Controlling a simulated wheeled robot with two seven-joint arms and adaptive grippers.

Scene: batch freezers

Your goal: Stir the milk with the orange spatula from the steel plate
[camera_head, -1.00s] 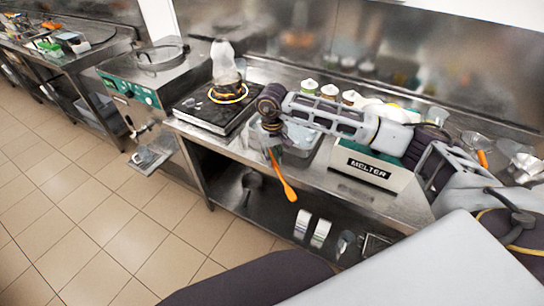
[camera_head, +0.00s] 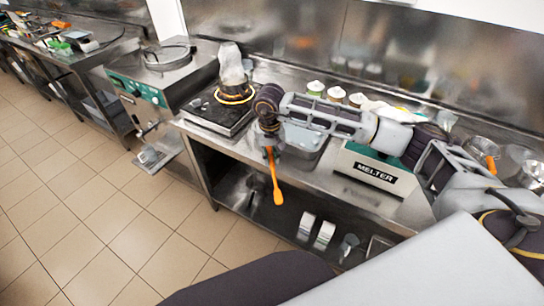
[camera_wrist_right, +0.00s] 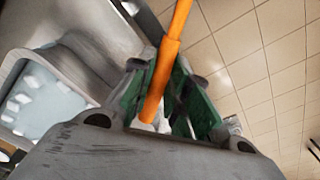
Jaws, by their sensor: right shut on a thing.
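My right gripper (camera_head: 268,148) is shut on the orange spatula (camera_head: 275,180). The spatula hangs nearly straight down in front of the counter's front edge, its wide end lowest. In the right wrist view the gripper's green-padded fingers (camera_wrist_right: 160,100) close around the orange handle (camera_wrist_right: 172,45). A pot with a pale, cloudy upper part (camera_head: 232,65) stands on the black hob (camera_head: 213,110), left of and behind the gripper. I cannot tell whether it holds the milk. I cannot make out the steel plate for certain. My left gripper is not in view.
A steel pan (camera_head: 305,143) is set in the counter just right of the gripper. The melter (camera_head: 372,172) stands further right, with bowls (camera_head: 482,148) beyond it. Several lidded jars (camera_head: 335,93) line the back. A steel machine (camera_head: 150,85) stands left. The tiled floor is clear.

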